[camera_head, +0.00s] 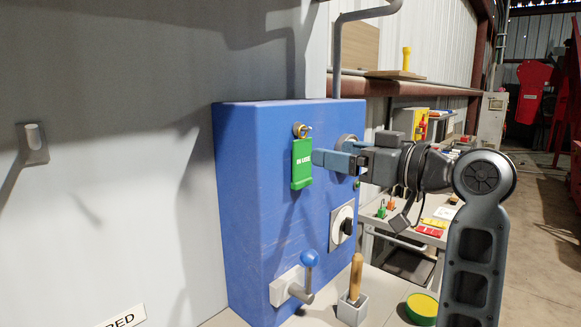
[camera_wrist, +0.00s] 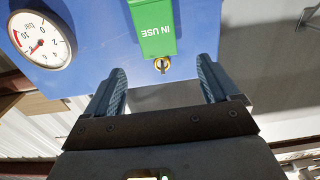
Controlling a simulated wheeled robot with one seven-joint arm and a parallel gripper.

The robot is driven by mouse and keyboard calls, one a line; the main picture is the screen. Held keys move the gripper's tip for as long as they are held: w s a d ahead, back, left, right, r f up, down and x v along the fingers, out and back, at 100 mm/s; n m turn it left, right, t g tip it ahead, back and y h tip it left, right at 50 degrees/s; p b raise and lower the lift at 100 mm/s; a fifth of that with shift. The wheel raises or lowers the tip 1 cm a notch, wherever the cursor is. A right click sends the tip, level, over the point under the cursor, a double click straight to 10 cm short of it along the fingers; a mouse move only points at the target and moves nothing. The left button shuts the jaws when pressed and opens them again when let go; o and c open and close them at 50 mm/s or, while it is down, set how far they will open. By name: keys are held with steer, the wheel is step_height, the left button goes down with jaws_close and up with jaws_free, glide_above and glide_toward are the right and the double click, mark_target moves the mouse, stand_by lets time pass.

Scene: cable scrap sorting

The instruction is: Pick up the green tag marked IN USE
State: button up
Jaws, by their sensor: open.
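The green tag (camera_head: 302,164) marked IN USE hangs on the front of a blue box (camera_head: 262,210), from a small brass-coloured hook or ring (camera_head: 302,130). In the wrist view the tag (camera_wrist: 152,26) shows upside down, with the brass piece (camera_wrist: 161,65) at its end. My gripper (camera_head: 316,158) is just right of the tag in the head view, pointing toward it. In the wrist view my gripper (camera_wrist: 162,78) has its two fingers well apart. The brass piece lies between the fingertips and the tag lies beyond them. The fingers hold nothing.
A pressure gauge (camera_wrist: 40,40) sits on the blue box beside the tag. Below are a black-and-white rotary knob (camera_head: 345,228) and a lever with a blue ball (camera_head: 309,258). A wooden-handled tool (camera_head: 356,274) stands in a small grey holder. A bench with coloured items stands behind.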

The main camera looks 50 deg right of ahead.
mark_target(304, 146)
steer(key=w+p, duration=0.1)
steer(key=w, duration=0.6)
steer(key=shift+w+a+f, duration=0.1)
steer(key=shift+w, duration=0.15)
steer(key=c, duration=1.1)
